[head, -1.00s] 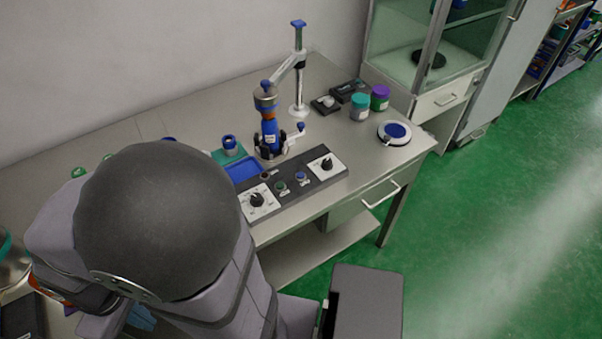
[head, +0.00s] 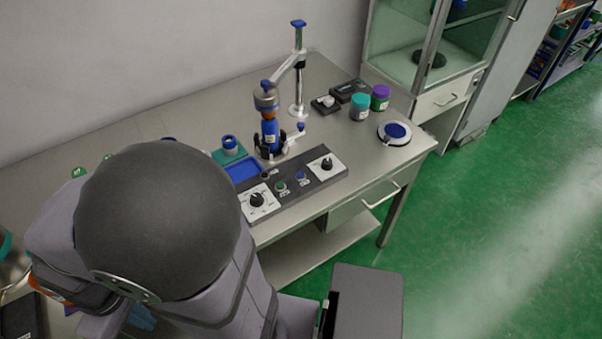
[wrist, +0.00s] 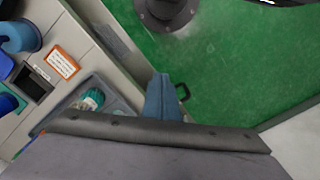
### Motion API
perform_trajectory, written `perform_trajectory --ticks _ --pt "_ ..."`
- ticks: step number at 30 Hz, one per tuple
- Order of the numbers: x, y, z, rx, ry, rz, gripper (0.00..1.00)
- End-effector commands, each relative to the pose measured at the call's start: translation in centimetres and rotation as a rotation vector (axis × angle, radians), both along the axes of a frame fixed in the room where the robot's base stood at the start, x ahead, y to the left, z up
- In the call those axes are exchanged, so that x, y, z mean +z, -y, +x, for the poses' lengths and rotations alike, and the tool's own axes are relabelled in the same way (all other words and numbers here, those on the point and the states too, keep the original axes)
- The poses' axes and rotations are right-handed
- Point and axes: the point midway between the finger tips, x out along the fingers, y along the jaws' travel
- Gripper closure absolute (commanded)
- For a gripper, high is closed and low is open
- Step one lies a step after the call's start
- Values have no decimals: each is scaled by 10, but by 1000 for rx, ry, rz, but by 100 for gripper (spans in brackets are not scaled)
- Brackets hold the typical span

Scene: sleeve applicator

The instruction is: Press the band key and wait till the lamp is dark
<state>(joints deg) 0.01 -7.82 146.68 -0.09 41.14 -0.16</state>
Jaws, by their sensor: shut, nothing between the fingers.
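The dark control panel (head: 315,182) lies along the front of the bench in the head view. It carries a left dial (head: 257,200), a right dial (head: 327,164), a green key (head: 281,187) and a blue key (head: 300,176). The key labels are too small to read, so I cannot tell which is the band key. A small dark round fitting (head: 265,174), possibly the lamp, shows no glow. Behind the panel, a blue bottle (head: 270,134) stands upright under the applicator head (head: 265,98). My gripper (wrist: 163,98) is shut and empty, well away from the panel.
A blue-topped tray (head: 243,170) lies left of the bottle. A teal-lidded jar (head: 360,107), a purple-lidded jar (head: 380,97) and a round blue-centred dish (head: 395,132) stand at right. The wrist view shows a tray (wrist: 118,99) with a teal-capped item and green floor.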

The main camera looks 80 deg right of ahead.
Motion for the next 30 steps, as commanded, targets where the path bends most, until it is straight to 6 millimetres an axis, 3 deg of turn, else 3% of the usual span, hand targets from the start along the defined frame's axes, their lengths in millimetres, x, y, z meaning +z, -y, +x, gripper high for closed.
perform_trajectory --ticks 7,14,21,30 --pt "10 14 0 -62 0 0 100" --pt "23 53 -16 -252 -55 7 100" --pt "29 95 -57 -524 -179 48 100" --pt "37 124 -113 -872 -323 158 100"
